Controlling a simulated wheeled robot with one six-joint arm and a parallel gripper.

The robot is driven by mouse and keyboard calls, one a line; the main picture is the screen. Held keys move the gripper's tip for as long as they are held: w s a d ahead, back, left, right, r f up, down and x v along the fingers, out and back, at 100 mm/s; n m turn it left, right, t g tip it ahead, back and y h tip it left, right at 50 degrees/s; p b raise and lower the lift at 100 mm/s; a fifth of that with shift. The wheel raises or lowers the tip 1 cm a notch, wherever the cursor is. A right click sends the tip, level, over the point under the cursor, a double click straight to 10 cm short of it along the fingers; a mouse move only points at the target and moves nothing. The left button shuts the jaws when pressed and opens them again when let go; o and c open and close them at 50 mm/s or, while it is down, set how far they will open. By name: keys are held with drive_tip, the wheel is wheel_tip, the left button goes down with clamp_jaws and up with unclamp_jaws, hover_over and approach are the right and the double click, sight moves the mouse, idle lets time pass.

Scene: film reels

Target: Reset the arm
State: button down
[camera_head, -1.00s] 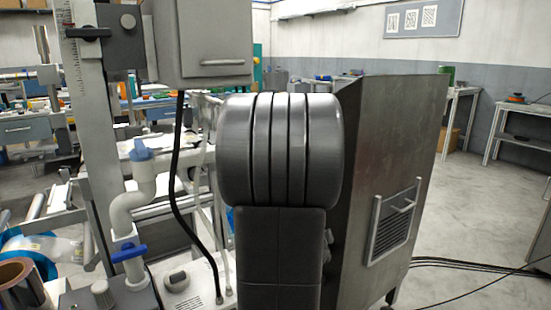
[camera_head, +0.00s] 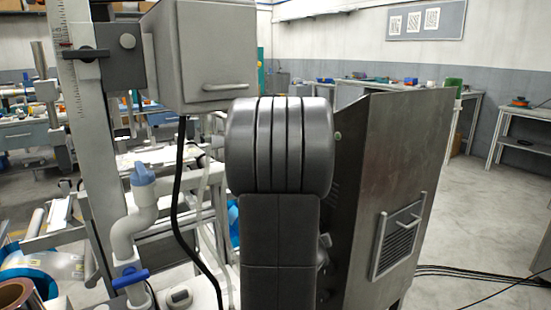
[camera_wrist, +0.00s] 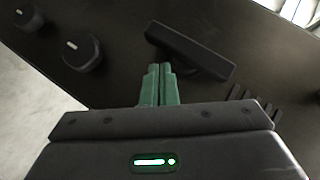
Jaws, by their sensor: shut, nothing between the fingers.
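My gripper (camera_wrist: 159,68) shows in the wrist view with its two green fingers together and nothing between them. It is in front of a dark panel (camera_wrist: 120,30) that carries a black handle bar (camera_wrist: 190,50) and two round black knobs, one of them at the left (camera_wrist: 83,53). I cannot tell whether the fingertips touch the handle bar. In the head view my dark grey arm (camera_head: 280,150) stands upright in the middle and hides what is behind it. The gripper does not show there.
A tall metal cabinet (camera_head: 395,180) with a vented handle stands close to the right of my arm. A grey box (camera_head: 200,50) on a column and a white pipe with a blue cap (camera_head: 143,175) are at the left. Open floor (camera_head: 480,220) lies at the right, with black cables.

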drive_tip(key=shift+r+g+p, duration=0.4)
drive_tip(key=shift+r+p, duration=0.15)
drive_tip(key=shift+p, duration=1.1)
drive_tip(key=shift+f+n+g+h+p, duration=0.1)
drive_tip(key=shift+n+g+h+p, duration=0.25)
drive_tip(key=shift+p, duration=0.8)
